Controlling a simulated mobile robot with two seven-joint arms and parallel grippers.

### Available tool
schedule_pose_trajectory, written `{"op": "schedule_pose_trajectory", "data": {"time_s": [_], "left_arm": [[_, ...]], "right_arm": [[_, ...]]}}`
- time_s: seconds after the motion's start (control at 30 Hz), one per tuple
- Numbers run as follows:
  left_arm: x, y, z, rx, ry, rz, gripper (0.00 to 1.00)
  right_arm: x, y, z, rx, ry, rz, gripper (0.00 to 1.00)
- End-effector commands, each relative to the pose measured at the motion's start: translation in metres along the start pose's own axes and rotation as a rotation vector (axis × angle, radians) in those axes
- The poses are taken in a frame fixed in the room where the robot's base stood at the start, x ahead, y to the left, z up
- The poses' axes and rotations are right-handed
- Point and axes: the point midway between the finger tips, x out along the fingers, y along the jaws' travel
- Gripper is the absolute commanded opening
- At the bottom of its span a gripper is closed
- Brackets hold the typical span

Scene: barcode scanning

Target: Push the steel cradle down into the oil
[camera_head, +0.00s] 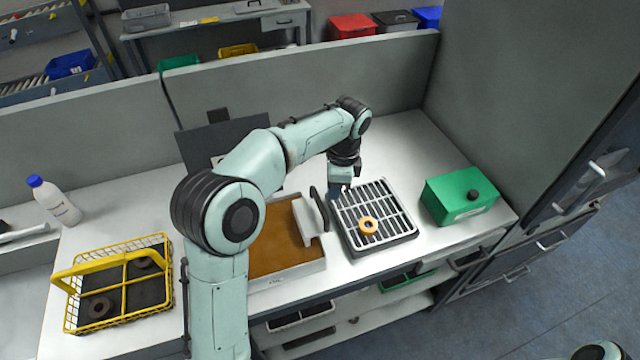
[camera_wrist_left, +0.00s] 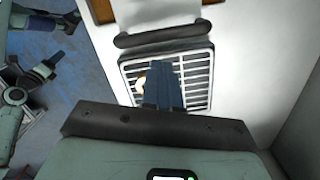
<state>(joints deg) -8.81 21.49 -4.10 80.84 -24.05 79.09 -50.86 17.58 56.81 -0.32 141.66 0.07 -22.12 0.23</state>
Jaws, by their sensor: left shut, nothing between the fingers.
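The steel cradle (camera_head: 308,219), pale metal with a dark upright handle, stands at the right end of the tray of brown oil (camera_head: 275,246). Part of the oil tray is hidden behind my left arm. My left gripper (camera_head: 337,190) is shut and empty, its blue fingers over the left part of the drain rack, just right of the cradle's handle. In the left wrist view the shut fingers (camera_wrist_left: 165,80) point over the rack, with the dark handle (camera_wrist_left: 165,33) beyond them. A strip of the brown oil (camera_wrist_left: 104,10) shows at the top edge.
The slotted drain rack (camera_head: 398,208) holds an orange ring (camera_head: 368,225). A green box (camera_head: 459,196) stands to its right. A yellow wire basket (camera_head: 124,283) with dark rings is at the left, near a white bottle (camera_head: 58,203). A dark panel (camera_head: 205,145) stands behind my arm.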

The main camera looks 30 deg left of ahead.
Motion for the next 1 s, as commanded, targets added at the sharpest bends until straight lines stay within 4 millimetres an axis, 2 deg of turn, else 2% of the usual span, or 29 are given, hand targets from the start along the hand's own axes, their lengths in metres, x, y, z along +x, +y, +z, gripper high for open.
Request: {"op": "schedule_pose_trajectory", "data": {"time_s": [0.17,0.3,0.53,0.7,1.0], "left_arm": [[-0.007,0.000,0.000,0.000,0.000,0.000,0.00],[-0.032,-0.002,-0.001,0.000,0.004,-0.005,0.00],[-0.085,-0.003,-0.003,0.000,0.003,-0.003,0.00],[-0.112,-0.004,-0.003,0.000,0.001,0.000,0.00],[-0.133,-0.004,-0.003,0.001,-0.001,0.001,0.00]], "right_arm": [[-0.001,-0.001,-0.001,0.000,0.000,0.000,0.49],[-0.009,-0.006,-0.009,-0.004,0.010,-0.004,0.49],[-0.009,-0.006,-0.009,-0.004,0.011,-0.004,0.49],[-0.008,-0.006,-0.009,-0.003,0.010,-0.004,0.49],[-0.008,-0.006,-0.009,-0.003,0.010,-0.004,0.49]]}}
